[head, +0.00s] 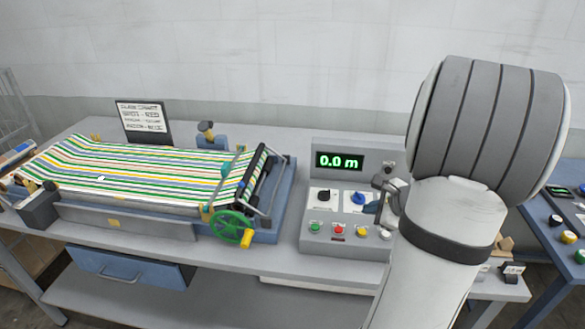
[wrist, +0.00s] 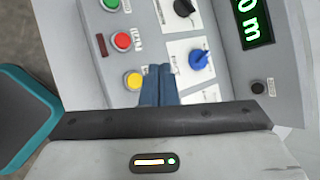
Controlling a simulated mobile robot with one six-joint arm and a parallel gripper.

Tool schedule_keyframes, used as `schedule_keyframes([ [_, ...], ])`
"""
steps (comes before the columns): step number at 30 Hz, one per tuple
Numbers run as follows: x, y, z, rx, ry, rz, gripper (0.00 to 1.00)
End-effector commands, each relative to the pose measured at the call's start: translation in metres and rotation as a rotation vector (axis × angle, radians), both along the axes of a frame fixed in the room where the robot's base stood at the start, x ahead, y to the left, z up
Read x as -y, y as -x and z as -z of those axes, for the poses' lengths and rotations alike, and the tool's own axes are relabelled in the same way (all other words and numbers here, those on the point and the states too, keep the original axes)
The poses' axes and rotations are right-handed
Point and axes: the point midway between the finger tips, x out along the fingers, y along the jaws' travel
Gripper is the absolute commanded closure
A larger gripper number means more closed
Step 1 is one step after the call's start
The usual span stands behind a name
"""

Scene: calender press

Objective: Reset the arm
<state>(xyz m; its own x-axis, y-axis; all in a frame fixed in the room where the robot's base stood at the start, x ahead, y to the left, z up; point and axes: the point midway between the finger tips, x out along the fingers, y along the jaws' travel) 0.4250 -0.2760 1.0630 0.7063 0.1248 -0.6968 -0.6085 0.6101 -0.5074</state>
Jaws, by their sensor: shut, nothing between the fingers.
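My arm rises large at the right of the head view, in front of the grey control panel (head: 320,186). My gripper (head: 371,207) is small and partly hidden by my arm there, close to the right part of the panel. In the wrist view my gripper (wrist: 158,78) shows as two blue-grey fingers shut together with nothing between them. They lie over the panel between the yellow button (wrist: 134,79) and the blue knob (wrist: 199,60). I cannot tell whether they touch the panel.
The panel's display (head: 339,161) reads 0.0 m. A calender press with striped sheet (head: 130,170) and green handwheel (head: 232,227) stands left on the grey table (head: 100,232). A sign (head: 143,121) stands behind it. A blue table (head: 548,232) with more buttons is at right.

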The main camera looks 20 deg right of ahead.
Motion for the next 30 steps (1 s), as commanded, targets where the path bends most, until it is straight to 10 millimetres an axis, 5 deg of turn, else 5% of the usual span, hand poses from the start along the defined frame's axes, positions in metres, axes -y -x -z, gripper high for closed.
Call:
schedule_keyframes([
  [4,-0.003,-0.001,-0.001,-0.001,0.004,-0.010,1.00],
  [7,-0.028,-0.005,-0.009,-0.011,0.049,-0.113,1.00],
  [14,-0.153,0.006,-0.038,-0.063,0.326,-0.686,1.00],
  [21,-0.246,0.064,-0.057,-0.104,0.711,-1.318,1.00],
  [30,-0.276,0.119,-0.072,-0.130,1.129,-1.810,1.00],
])
